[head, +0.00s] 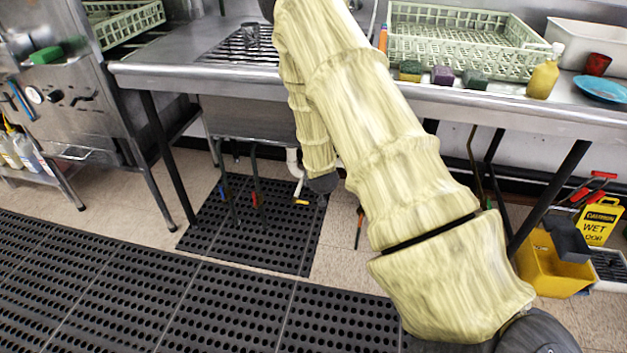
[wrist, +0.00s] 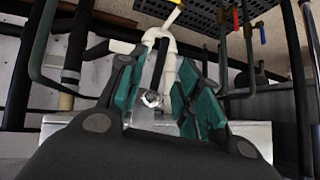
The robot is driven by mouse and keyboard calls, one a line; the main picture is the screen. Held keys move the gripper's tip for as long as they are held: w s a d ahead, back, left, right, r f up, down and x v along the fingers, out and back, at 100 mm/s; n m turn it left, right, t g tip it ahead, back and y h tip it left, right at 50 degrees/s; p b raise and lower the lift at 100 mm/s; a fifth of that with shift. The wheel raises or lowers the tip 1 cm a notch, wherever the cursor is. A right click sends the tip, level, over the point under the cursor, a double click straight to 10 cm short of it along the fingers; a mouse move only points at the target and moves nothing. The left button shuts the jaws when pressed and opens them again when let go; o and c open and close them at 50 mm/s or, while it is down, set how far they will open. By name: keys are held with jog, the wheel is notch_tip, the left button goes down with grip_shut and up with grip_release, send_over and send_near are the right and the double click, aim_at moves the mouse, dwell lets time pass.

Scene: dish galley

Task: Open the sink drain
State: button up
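The steel sink basin (head: 245,115) is set in the counter in the head view, with dark pipes and a white drain pipe (head: 293,160) below it. Levers with a blue grip (head: 221,190), a red grip (head: 254,201) and a yellow grip (head: 301,202) show under the basin. I cannot tell which works the drain. In the wrist view, my gripper (wrist: 157,85) is open and empty, its green-padded fingers either side of a small shiny metal fitting (wrist: 151,99). The white pipe (wrist: 165,42) and yellow grip (wrist: 174,17) are beyond. My arm hides the gripper in the head view.
Dark pipes (wrist: 75,45) stand left of the gripper, and more stand at right. Counter legs (head: 165,155) flank the sink. A yellow bucket (head: 553,265) and wet-floor sign (head: 598,222) stand at right. The black floor mat (head: 130,285) is clear in front.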

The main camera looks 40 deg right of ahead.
jog(key=v, duration=0.3)
dwell(0.6)
jog(key=s+a+f+n+g+y, duration=0.2)
jog(key=s+a+f+n+g, duration=0.2)
jog(key=s+a+f, duration=1.2)
jog(key=s+a+f+n+g+y, duration=0.1)
jog(key=s+a+n+g, duration=0.1)
jog(key=s+a, duration=0.75)
jog(key=s+a+f+n+g+y, duration=0.2)
jog(key=s+a, duration=0.2)
jog(key=s, duration=1.1)
notch_tip(320, 180, up, 19)
jog(key=p, duration=1.8)
jog(key=shift+w+d+p, duration=0.15)
jog(key=shift+d+p, duration=0.15)
